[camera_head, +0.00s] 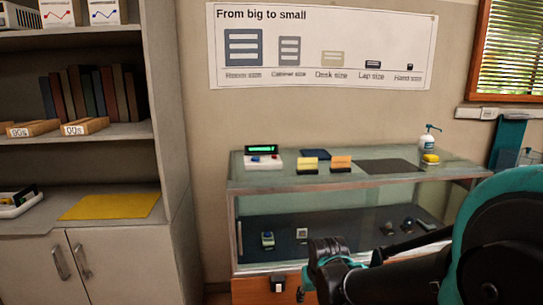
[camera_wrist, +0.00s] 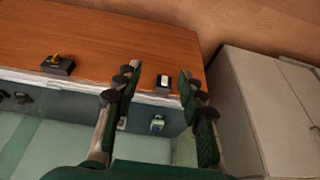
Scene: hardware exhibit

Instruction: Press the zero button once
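A white device with a green-lit display (camera_head: 261,150) stands on the left of the glass case's top in the head view. Red and blue spots, apparently buttons, show on its white base (camera_head: 262,163); no zero marking is readable. My gripper (camera_head: 318,268) is low in front of the case, well below that device. In the wrist view my gripper (camera_wrist: 156,72) is open, with its two dark fingers apart and nothing held. A small dark box with a white label (camera_wrist: 164,82) shows between the fingers, on the wood panel; I cannot tell its distance. The display device is not recognisable in the wrist view.
Small items lie inside behind glass. A shelf cabinet (camera_head: 166,130) stands left. A black piece with yellow (camera_wrist: 58,65) is on the wood panel.

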